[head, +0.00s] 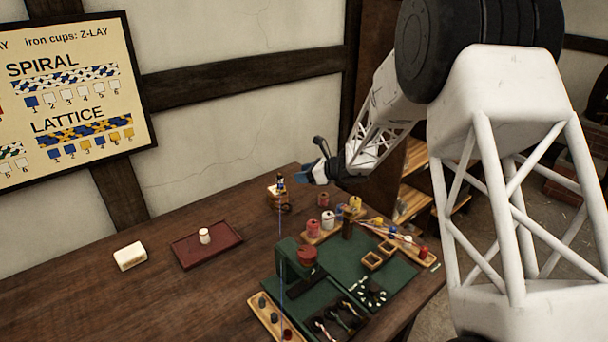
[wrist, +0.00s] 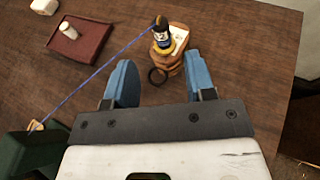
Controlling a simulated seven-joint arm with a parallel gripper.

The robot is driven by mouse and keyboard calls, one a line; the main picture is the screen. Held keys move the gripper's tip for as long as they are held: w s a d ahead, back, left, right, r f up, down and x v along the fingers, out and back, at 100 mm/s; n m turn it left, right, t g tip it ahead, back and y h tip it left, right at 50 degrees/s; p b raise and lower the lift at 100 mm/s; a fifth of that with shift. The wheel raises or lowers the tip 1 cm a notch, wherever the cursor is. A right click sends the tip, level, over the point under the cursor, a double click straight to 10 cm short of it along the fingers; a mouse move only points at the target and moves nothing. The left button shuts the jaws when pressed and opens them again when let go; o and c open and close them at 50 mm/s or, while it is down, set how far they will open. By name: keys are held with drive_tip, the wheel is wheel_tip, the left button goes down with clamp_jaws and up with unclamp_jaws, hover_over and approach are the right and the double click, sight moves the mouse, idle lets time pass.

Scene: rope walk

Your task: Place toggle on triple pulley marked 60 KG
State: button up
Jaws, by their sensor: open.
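A brown wooden pulley block (head: 272,200) stands on the table near its back edge. In the wrist view the block (wrist: 163,59) has a pale label whose writing I cannot read, and a dark ring beside it. A small upright dark blue and yellow piece with a brown top, apparently the toggle (wrist: 162,36), is on or directly over the block; contact is unclear. It also shows in the head view (head: 281,184). A blue cord (wrist: 95,75) runs from it. My gripper (wrist: 160,62) is open and empty, the block and toggle beyond its fingertips.
A dark red tray (head: 190,257) holds a white cylinder (head: 204,236); a white block (head: 130,256) lies left of it. A green bench (head: 345,258) with spools, wooden frames and tools fills the table's right part. The cord crosses the open table.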

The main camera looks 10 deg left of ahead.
drive_tip(key=shift+s+r, duration=0.1)
idle(0.3)
drive_tip(key=s+d+r+n+g+h, duration=0.15)
drive_tip(key=s+d+r+n, duration=0.3)
drive_tip(key=s, duration=0.45)
drive_tip(key=s+d+r+n+h, duration=0.25)
drive_tip(key=s+r, duration=0.25)
drive_tip(key=s, duration=0.3)
drive_tip(key=s+d+r+n+g+h, duration=0.1)
drive_tip(key=s+d+r+n, duration=0.35)
drive_tip(key=s, duration=0.45)
drive_tip(key=s+d+n+h, duration=0.4)
drive_tip(key=s+d, duration=0.4)
drive_tip(key=s, duration=0.7)
drive_tip(key=s+d+r+n+h, duration=0.1)
drive_tip(key=s+d+n+h, duration=0.3)
drive_tip(key=s, duration=1)
drive_tip(key=d+n+t, duration=0.1)
drive_tip(key=d+n, duration=0.1)
drive_tip(key=d, duration=0.2)
drive_tip(key=shift+s+d+r, duration=0.15)
drive_tip(key=shift+s+r, duration=0.15)
drive_tip(key=shift+s, duration=0.1)
